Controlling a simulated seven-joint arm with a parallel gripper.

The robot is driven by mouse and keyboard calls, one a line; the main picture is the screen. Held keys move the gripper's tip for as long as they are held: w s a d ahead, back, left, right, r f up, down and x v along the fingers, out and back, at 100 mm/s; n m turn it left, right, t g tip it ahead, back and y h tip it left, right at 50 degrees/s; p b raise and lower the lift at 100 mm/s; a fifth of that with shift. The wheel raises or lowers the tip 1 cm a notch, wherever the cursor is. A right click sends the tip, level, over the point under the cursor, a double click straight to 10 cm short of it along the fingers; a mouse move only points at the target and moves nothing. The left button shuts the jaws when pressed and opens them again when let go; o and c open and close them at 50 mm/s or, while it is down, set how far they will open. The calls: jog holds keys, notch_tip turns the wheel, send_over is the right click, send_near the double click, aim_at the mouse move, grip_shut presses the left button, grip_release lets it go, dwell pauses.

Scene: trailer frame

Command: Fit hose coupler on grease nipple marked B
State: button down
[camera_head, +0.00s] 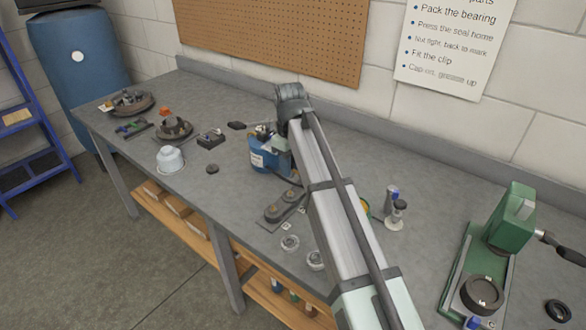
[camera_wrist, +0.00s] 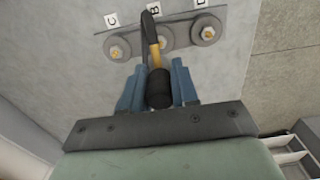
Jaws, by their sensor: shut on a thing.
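In the wrist view my gripper (camera_wrist: 157,84) has its blue fingers shut on the hose coupler (camera_wrist: 158,92), a black cylinder with a brass-coloured part and a dark narrow piece reaching up the picture. Beyond it is a plate with three round bosses bearing brass nipples and white tags. The nipple at left (camera_wrist: 116,51) is by tag C. The middle nipple (camera_wrist: 163,43) is by tag B (camera_wrist: 155,9), just right of the coupler's brass part; whether they touch I cannot tell. The right nipple (camera_wrist: 207,34) has a cut-off tag. In the head view my arm hides the gripper.
In the head view the nipple plate (camera_head: 281,208) lies mid-bench, partly behind my arm. A blue container (camera_head: 265,157) stands behind it. The bench's back strip is clear.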

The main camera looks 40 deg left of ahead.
jog(key=shift+f, duration=2.5)
jog(key=shift+f, duration=0.9)
dwell(1.4)
jog(key=shift+c, duration=1.9)
grip_release()
jog(key=shift+r, duration=0.1)
jog(key=shift+r, duration=3.4)
